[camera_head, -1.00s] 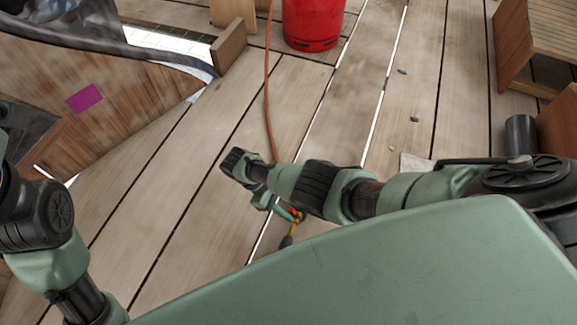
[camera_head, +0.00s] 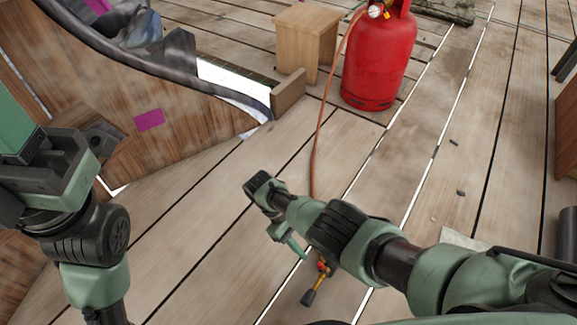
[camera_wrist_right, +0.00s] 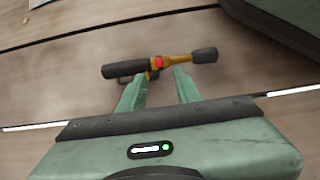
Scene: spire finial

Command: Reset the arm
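My right arm reaches in from the right in the head view. Its gripper (camera_head: 293,244) points down and left over the deck. In the right wrist view the two green fingers of this gripper (camera_wrist_right: 160,84) stand apart. A torch-like tool with black ends and a yellow and red middle (camera_wrist_right: 152,65) lies across, just beyond the fingertips. It looks to be on the deck, not clamped. The tool (camera_head: 319,279) also shows below the gripper in the head view. My left arm (camera_head: 92,250) is folded up at the left; its fingers are out of view.
A red gas bottle (camera_head: 376,62) stands at the top, with an orange hose (camera_head: 318,140) running down behind my right gripper. A wooden stool (camera_head: 305,38) stands beside it. A curved wooden hull-like structure (camera_head: 190,115) fills the left. The plank deck at centre right is mostly clear.

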